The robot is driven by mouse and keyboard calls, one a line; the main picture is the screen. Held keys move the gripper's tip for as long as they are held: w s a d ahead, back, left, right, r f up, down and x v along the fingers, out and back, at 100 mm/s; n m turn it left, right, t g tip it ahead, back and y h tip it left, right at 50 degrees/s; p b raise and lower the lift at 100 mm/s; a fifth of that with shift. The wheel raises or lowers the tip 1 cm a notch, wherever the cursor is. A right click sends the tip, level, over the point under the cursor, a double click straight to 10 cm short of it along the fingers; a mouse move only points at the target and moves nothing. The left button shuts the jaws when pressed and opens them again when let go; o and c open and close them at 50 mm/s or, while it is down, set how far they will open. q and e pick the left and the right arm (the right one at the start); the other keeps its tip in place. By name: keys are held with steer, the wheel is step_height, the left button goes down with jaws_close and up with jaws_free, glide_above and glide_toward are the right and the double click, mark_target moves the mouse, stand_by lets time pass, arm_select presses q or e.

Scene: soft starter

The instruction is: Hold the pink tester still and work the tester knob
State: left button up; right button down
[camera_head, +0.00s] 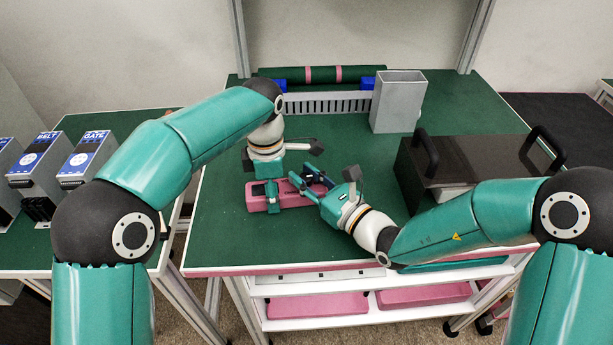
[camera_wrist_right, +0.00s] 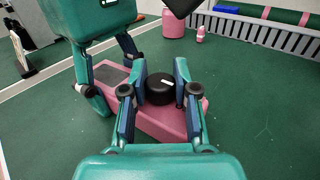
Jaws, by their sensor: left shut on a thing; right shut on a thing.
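The pink tester (camera_head: 257,204) lies flat on the green bench top; the right wrist view also shows it (camera_wrist_right: 150,118). A dark panel (camera_wrist_right: 112,73) is on its top at the left end. The round black tester knob (camera_wrist_right: 160,89) with a small white mark stands on its top. My left gripper (camera_head: 272,196) reaches down from above and is shut across the tester's body near the panel. My right gripper (camera_wrist_right: 160,76) comes in from the right, its two fingers on either side of the knob, shut on it. In the head view my right gripper hides the knob.
A grey open box (camera_head: 398,103) stands at the back. A dark case with black handles (camera_head: 470,165) is on the right. A grey slotted rail (camera_head: 322,103) runs along the back. Labelled units (camera_head: 88,158) stand on the left side table. The bench front left is clear.

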steer(key=c, duration=0.8)
jaws_free()
steer(key=shift+c, duration=0.2)
steer(key=shift+d, duration=0.1)
steer(key=v, duration=0.7)
steer(key=shift+s+d, duration=0.1)
steer(key=shift+s, duration=0.1)
arm_select(q)
steer(key=o, duration=1.4)
